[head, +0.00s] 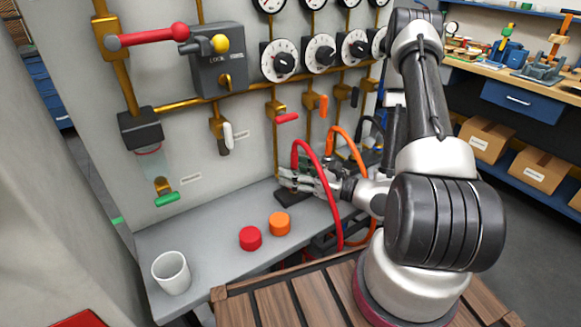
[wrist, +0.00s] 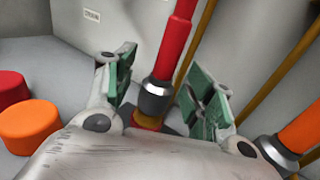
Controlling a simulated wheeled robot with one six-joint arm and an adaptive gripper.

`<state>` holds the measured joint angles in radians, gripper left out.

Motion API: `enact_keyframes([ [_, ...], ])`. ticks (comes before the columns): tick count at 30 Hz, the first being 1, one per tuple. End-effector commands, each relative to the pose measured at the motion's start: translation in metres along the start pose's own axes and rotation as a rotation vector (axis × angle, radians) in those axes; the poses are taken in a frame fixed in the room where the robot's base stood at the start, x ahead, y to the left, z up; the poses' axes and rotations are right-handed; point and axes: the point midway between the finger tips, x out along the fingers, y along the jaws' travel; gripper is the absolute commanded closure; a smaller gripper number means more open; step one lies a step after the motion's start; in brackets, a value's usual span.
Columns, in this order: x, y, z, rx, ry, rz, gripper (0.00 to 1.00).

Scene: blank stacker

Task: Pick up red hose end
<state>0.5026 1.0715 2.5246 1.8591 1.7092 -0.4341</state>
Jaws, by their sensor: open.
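The red hose (head: 325,180) arches up from the grey shelf in the head view, close to my gripper (head: 290,180). In the wrist view the red hose end (wrist: 173,60) stands upright, slightly tilted, with a dark and silver collar (wrist: 155,98) above a brass fitting (wrist: 147,121). My gripper (wrist: 160,95) is open, with one green-padded finger on each side of the collar. I cannot tell whether either finger touches it. The lower part of the fitting is partly hidden by the gripper body.
An orange hose (head: 350,147) runs just right of the red one; its end (wrist: 292,140) is beside my right finger. A red cap (head: 250,238), an orange cap (head: 280,224) and a white cup (head: 171,272) stand on the shelf (head: 215,250). The panel with valves rises behind.

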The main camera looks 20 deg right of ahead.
Motion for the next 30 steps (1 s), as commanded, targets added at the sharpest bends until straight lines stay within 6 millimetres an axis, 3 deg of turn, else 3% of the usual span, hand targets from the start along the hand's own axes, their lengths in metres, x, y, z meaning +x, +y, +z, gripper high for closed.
enact_keyframes([
  [3,0.000,0.000,0.000,0.000,0.000,0.000,0.48],
  [12,0.000,0.000,0.000,0.000,0.000,0.001,1.00],
  [22,-0.001,0.000,0.002,-0.001,0.000,0.001,1.00],
  [30,-0.005,-0.001,0.015,-0.003,0.000,0.007,1.00],
])
